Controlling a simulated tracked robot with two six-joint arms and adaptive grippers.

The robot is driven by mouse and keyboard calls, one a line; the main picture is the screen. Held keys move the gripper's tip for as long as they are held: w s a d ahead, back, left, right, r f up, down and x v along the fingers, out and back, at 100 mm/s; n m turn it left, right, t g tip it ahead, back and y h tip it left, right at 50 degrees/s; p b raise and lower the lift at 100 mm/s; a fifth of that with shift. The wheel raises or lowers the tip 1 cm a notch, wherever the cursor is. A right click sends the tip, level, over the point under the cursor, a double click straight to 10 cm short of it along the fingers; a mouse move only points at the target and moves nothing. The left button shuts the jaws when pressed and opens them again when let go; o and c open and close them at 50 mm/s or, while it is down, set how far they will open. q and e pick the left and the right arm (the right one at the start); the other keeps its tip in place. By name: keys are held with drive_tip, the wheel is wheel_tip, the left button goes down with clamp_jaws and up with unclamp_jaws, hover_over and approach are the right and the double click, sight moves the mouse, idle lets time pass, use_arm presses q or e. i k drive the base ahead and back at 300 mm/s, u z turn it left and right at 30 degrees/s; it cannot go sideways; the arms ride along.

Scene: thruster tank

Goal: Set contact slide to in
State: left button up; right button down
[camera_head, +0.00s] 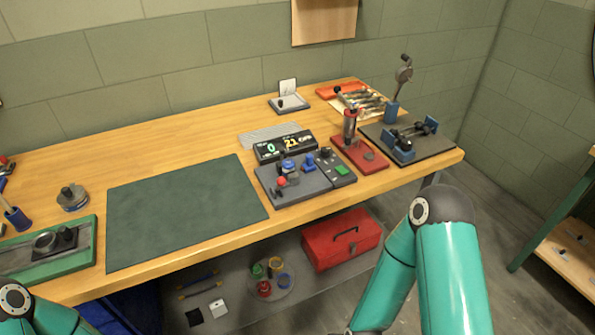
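A dark grey control unit (308,185) sits on the workbench right of the green mat. It carries a small red knob (281,181), a round blue part (289,166), a blue block (309,161), a black knob (327,153) and a green button (342,170). A display (284,146) behind it shows lit digits. I cannot tell which part is the contact slide, or its position. My left and right arms show at the lower left and lower right; both grippers are out of view.
A green mat (180,215) lies bare in the bench's middle. A green-based fixture (70,265) stands left, a red-based press (352,152) and a black-based fixture (435,143) right. A red toolbox (342,240) and several coloured cups sit on the shelf below.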

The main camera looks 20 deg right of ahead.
sight(310, 166)
drive_tip(key=z, duration=2.05)
drive_tip(key=i, duration=0.1)
drive_tip(key=u, duration=3.05)
drive_tip(key=k, duration=1.15)
drive_tip(key=z, duration=0.8)
drive_tip(key=i, duration=1)
drive_tip(key=u, duration=0.05)
